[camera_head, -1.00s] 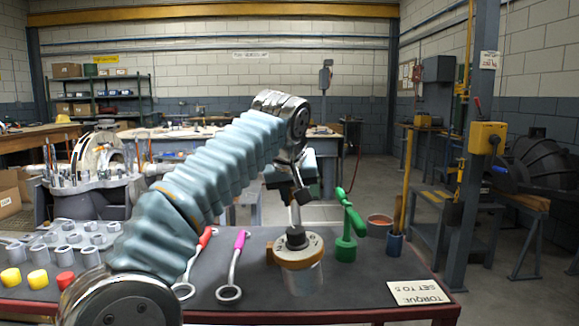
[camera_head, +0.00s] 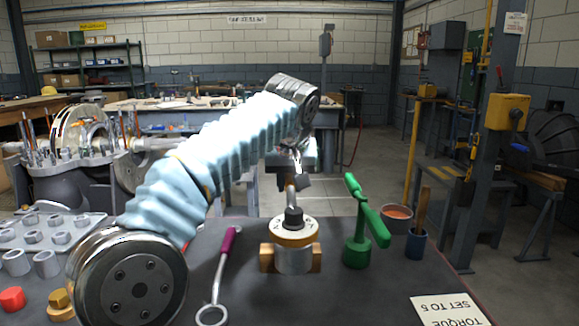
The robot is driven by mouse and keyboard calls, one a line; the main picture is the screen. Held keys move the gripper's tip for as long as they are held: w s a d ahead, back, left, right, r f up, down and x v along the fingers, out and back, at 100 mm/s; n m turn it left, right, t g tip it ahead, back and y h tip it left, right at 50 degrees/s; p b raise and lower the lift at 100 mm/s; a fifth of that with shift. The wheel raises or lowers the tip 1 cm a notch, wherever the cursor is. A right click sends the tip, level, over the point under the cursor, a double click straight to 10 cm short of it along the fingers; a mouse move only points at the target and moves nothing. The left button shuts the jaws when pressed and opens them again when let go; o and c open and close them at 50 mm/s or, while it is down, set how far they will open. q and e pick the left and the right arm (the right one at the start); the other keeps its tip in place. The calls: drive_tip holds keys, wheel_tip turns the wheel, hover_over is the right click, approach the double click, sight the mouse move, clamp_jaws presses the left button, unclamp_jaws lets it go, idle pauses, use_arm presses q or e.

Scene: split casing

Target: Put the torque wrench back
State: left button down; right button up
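I cannot tell for sure which tool is the torque wrench. A ring-ended wrench with a magenta handle (camera_head: 228,244) lies on the dark bench. A green tool with a slanted lever (camera_head: 372,222) stands on a round green foot. A grey cylinder (camera_head: 295,261) with a pale marked top, orange band and black knob (camera_head: 294,216) sits between two wooden blocks. My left gripper (camera_head: 294,184) is above the knob, partly hidden by the wrist. A short shaft shows just over the knob; whether the fingers hold it is unclear. My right gripper is out of view.
A torque card (camera_head: 450,311) lies upside down at front right. A bowl (camera_head: 397,217) and a blue cup (camera_head: 416,243) stand near the right edge. The casing (camera_head: 75,175) and a tray of sockets (camera_head: 48,236) are at left. A blue-grey post (camera_head: 484,150) rises at right.

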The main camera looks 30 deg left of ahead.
use_arm(q)
wheel_tip(320, 180, down, 8)
drive_tip(key=b, duration=0.2)
drive_tip(key=shift+s+f+b, duration=0.1)
drive_tip(key=shift+f+b, duration=0.05)
drive_tip(key=shift+b, duration=0.25)
drive_tip(key=shift+f+b, duration=0.8)
drive_tip(key=shift+f, duration=0.25)
drive_tip(key=c, duration=0.8)
unclamp_jaws()
drive_tip(key=shift+c, duration=0.2)
drive_tip(key=shift+f, duration=0.1)
wheel_tip(320, 180, up, 7)
drive_tip(key=p, duration=0.4)
